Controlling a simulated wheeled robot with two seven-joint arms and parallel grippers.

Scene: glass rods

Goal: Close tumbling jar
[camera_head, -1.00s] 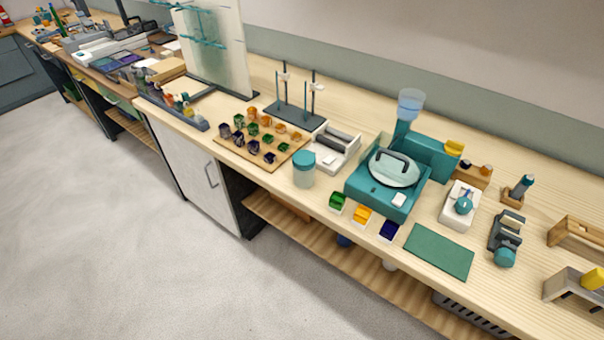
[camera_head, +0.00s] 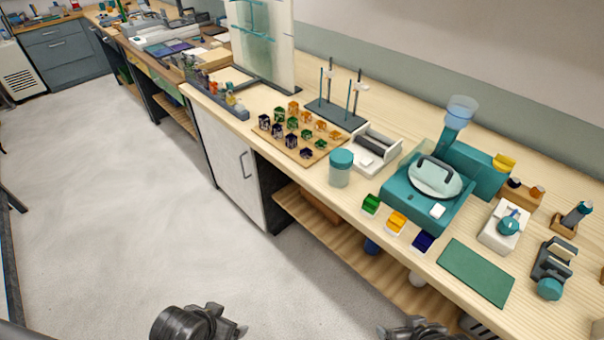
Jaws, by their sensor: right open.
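A cylindrical jar (camera_head: 340,174) with a pale clear body and a teal lid stands upright near the bench's front edge, in the middle of the view. The lid sits on its top; whether it is tight I cannot tell. My right gripper (camera_head: 416,328) is open at the bottom edge, low in front of the bench and well apart from the jar. My left arm's dark end (camera_head: 200,323) shows at the bottom, over the floor; its jaws are not clear.
A white roller device (camera_head: 374,150) stands just behind the jar. A board (camera_head: 318,154) of small coloured pieces lies left of it, a teal machine (camera_head: 425,205) right. Small coloured bins (camera_head: 396,222) line the front edge. A green mat (camera_head: 476,272) lies further right. The floor is clear.

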